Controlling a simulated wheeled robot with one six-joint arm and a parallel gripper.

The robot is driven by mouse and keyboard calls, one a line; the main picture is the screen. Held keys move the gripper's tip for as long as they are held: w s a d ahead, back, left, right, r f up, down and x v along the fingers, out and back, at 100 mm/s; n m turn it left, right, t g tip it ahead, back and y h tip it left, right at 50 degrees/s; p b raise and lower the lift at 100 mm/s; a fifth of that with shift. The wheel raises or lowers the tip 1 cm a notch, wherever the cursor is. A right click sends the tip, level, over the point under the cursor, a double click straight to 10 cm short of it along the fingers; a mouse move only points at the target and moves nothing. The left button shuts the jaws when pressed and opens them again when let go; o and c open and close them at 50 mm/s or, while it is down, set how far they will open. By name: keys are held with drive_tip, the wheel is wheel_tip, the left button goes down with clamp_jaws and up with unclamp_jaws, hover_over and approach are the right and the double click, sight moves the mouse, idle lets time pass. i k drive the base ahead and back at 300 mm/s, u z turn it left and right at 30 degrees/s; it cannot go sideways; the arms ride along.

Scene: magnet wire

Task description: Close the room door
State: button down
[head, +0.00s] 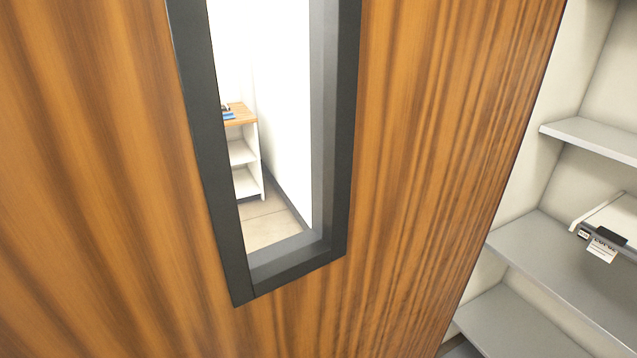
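The room door (430,130) is a brown wood-grain panel that fills most of the head view, very close to the camera. A tall narrow window with a dark grey frame (217,170) is set in it. The door's right edge runs down the right side of the view, with shelving showing past it. No handle, hinge or door frame shows, so I cannot tell how far the door stands open. My gripper is not in view.
Grey shelves (560,270) stand in a pale unit to the right of the door, with a white and dark item (612,222) on one. Through the window I see a small white shelf unit with a wooden top (240,115), a tiled floor (265,222) and a white wall.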

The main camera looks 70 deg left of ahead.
sight(121, 235)
drive_tip(key=z, duration=1.5)
drive_tip(key=k, duration=2.7)
drive_tip(key=u, duration=1.55)
